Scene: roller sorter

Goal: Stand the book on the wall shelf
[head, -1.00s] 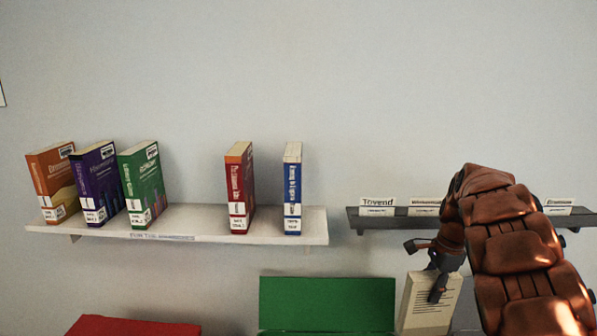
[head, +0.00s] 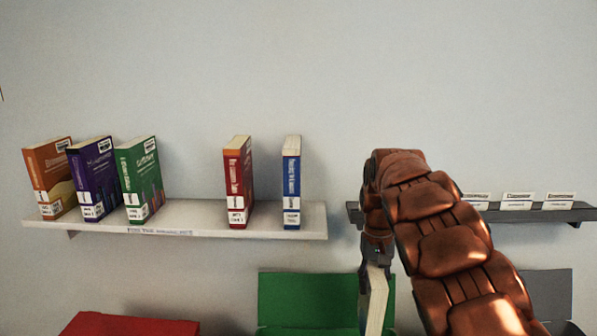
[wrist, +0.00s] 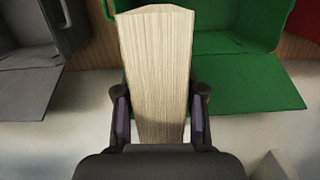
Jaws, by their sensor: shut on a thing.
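My gripper (head: 375,252) is shut on a book (head: 376,300), which hangs below it with its pale page edges showing. The wrist view shows the same book (wrist: 157,75) between the two fingers, page block towards the camera; its title is hidden. The white wall shelf (head: 270,219) is at the left and centre in the head view. Orange (head: 52,180), purple (head: 95,178) and green (head: 139,178) books stand at its left, and a red book (head: 238,182) and a blue book (head: 291,183) stand farther right. The held book is below and right of this shelf.
A dark shelf (head: 520,213) with several label cards is on the right, partly hidden by my arm. Red (head: 130,325), green (head: 305,300) and grey (head: 550,295) bins are below. The white shelf has a gap between the green and red books.

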